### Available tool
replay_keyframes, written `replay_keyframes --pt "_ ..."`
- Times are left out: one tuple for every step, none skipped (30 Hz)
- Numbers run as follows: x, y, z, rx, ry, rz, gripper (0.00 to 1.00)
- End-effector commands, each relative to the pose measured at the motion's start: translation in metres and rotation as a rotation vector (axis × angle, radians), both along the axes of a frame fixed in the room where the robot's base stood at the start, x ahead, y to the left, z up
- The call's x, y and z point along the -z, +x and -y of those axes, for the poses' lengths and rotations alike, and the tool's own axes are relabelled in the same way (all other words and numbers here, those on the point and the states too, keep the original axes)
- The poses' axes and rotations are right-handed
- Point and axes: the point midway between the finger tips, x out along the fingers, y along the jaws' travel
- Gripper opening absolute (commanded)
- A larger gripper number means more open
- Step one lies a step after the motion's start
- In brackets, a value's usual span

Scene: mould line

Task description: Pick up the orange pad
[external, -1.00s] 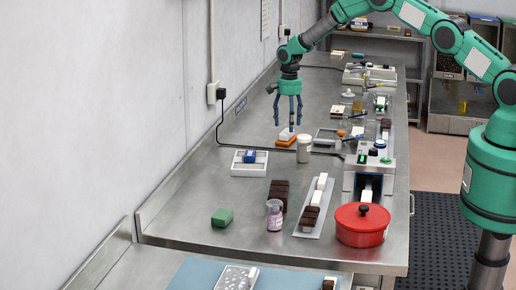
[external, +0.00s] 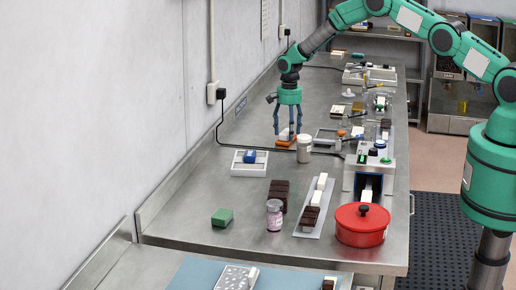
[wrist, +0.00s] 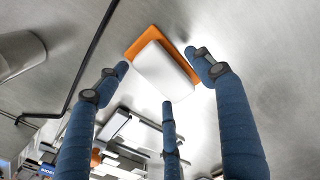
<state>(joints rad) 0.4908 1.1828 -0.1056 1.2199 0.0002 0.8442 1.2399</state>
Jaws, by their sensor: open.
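The orange pad (external: 284,143) lies flat on the steel bench, with a white block (external: 285,134) on top of it. In the wrist view the orange pad (wrist: 146,39) shows as a rim at the far side and edge of the white block (wrist: 165,72), which covers most of it. My gripper (external: 288,138) is directly above and around the pad, pointing down. In the wrist view my blue fingers (wrist: 165,76) are spread around the block and pad. Nothing is held. Whether a finger touches the pad cannot be told.
A white-lidded jar (external: 304,149) stands close at the pad's right. A black cable (external: 255,148) runs along the bench beside it. A white tray with a blue item (external: 249,170) lies nearer the front left. The bench left of the pad is clear.

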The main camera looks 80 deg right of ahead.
Motion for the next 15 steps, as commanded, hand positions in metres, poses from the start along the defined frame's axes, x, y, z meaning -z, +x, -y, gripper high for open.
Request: replay_keyframes --pt "-0.0001 0.0000 0.0000 0.000 0.000 0.000 0.68" --pt "-0.0001 0.0000 0.0000 0.000 0.000 0.000 0.62" --pt "0.0000 0.0000 -0.0001 0.000 0.000 0.000 0.54" --pt "0.0000 0.0000 -0.0001 0.000 0.000 0.000 0.48" --pt "0.0000 0.0000 0.0000 0.000 0.000 0.000 0.42" --pt "0.0000 0.0000 0.0000 0.000 0.000 0.000 0.34" --pt "0.0000 0.0000 -0.0001 0.000 0.000 0.000 0.28" --pt "0.0000 0.0000 -0.0001 0.000 0.000 0.000 0.22" --pt "0.0000 0.0000 -0.0001 0.000 0.000 0.000 0.19" --pt "0.0000 0.0000 0.0000 0.000 0.000 0.000 0.19" --pt "0.0000 0.0000 0.0000 0.000 0.000 0.000 0.19" --pt "-0.0002 0.0001 0.0000 0.000 0.000 0.000 0.18" --pt "-0.0002 0.0001 0.0000 0.000 0.000 0.000 0.18" --pt "-0.0002 0.0001 0.0000 0.000 0.000 0.000 0.18" --pt "-0.0001 0.0000 0.0000 0.000 0.000 0.000 0.18"
